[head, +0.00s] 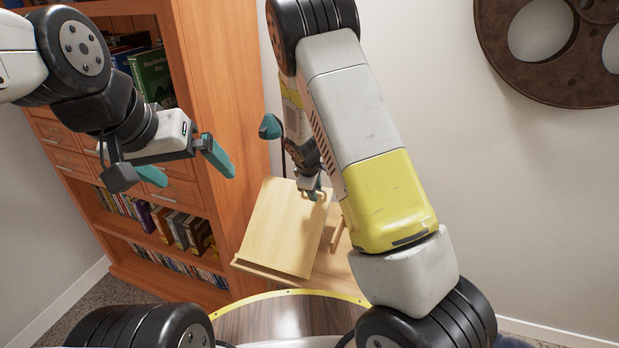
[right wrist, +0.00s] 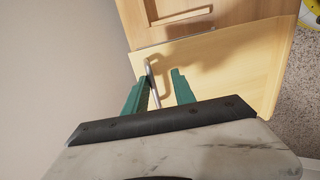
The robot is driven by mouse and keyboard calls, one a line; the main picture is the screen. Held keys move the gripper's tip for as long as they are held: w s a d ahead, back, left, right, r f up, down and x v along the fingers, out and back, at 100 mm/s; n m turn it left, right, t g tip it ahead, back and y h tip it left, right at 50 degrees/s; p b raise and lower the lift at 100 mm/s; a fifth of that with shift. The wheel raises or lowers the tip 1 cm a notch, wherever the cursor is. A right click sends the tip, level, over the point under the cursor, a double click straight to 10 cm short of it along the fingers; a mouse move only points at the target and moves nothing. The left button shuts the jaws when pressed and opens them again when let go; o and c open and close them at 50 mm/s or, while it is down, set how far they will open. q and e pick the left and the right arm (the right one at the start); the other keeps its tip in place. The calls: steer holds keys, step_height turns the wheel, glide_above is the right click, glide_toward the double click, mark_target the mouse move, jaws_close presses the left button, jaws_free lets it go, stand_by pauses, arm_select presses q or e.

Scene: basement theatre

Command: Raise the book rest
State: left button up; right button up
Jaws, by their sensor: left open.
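The book rest (head: 280,232) is a pale wooden board with a ledge along its lower edge, standing tilted in the middle of the head view. It also shows in the right wrist view (right wrist: 225,70). A thin metal handle (right wrist: 151,82) is at its edge there. My right gripper (head: 314,187) is at the rest's upper edge. In the right wrist view its teal fingers (right wrist: 160,92) are apart, with the handle between them, close to the left finger. Contact cannot be told. My left gripper (head: 190,167) is open and empty, left of and above the rest, before the bookcase.
A tall wooden bookcase (head: 222,110) with drawers and several books stands at the left, close to the rest. A brown film reel (head: 520,75) hangs on the right wall. My right arm hides part of the rest's right side. Open space lies between the left gripper and the rest.

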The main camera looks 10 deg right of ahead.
steer(key=shift+w+r, duration=0.1)
steer(key=shift+r, duration=0.05)
steer(key=shift+r, duration=0.2)
steer(key=v, duration=0.7)
steer(key=s+d+r+m+y, duration=0.2)
steer(key=s+d+r+m, duration=0.15)
steer(key=s+r, duration=0.5)
steer(key=s+d+r+m+y, duration=0.1)
steer(key=s+d+r+m, duration=0.1)
steer(key=s+r+m, duration=0.45)
steer(key=s+r+m+t, duration=0.1)
steer(key=s+r, duration=0.3)
steer(key=s, duration=0.3)
steer(key=s+r+m+y, duration=0.1)
steer(key=s+r, duration=0.3)
steer(key=s, duration=0.3)
steer(key=shift+s+t, duration=0.35)
steer(key=shift+t, duration=0.05)
